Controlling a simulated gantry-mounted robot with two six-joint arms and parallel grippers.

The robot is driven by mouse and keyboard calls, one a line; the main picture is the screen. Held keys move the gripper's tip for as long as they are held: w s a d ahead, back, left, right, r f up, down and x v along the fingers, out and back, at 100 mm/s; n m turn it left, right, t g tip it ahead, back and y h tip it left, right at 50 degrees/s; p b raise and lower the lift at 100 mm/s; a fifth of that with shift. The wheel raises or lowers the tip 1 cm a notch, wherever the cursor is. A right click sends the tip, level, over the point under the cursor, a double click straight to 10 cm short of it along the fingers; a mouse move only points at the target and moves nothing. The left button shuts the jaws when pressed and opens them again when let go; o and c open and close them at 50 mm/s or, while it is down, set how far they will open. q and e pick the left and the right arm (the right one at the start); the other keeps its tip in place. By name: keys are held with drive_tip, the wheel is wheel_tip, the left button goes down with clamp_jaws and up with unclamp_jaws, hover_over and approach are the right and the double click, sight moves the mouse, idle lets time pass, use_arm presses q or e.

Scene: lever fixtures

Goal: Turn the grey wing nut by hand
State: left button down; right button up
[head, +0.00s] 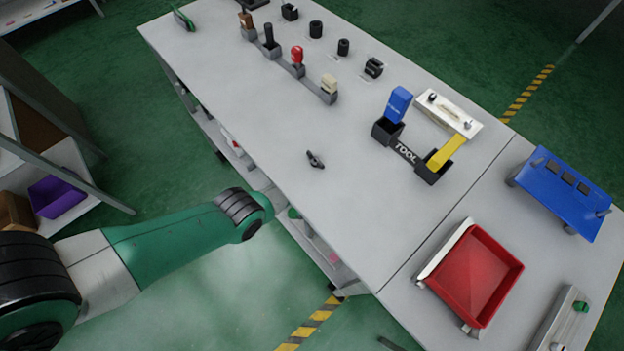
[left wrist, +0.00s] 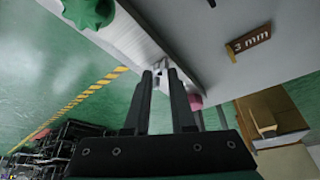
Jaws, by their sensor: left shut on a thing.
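In the left wrist view the grey wing nut (left wrist: 168,67) is a small pale grey piece at the edge of a light grey panel. My left gripper (left wrist: 162,75) has its two dark fingers on either side of it and is shut on it; the fingertips partly hide its shape. In the head view my green left arm reaches to the table's near edge, where its fingers and the wing nut cannot be made out. My right gripper is in neither view.
A green knob (left wrist: 90,10) and a pink knob (left wrist: 196,102) flank the wing nut. A brown "3 mm" tag (left wrist: 248,42) is nearby. On the table (head: 240,110) are a small dark winged piece (head: 315,160), a red tray (head: 476,276) and several levers.

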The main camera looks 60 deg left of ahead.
use_arm(q)
drive_tip(key=shift+m, duration=0.3)
drive_tip(key=c, duration=0.8)
unclamp_jaws()
drive_tip(key=shift+o, duration=0.2)
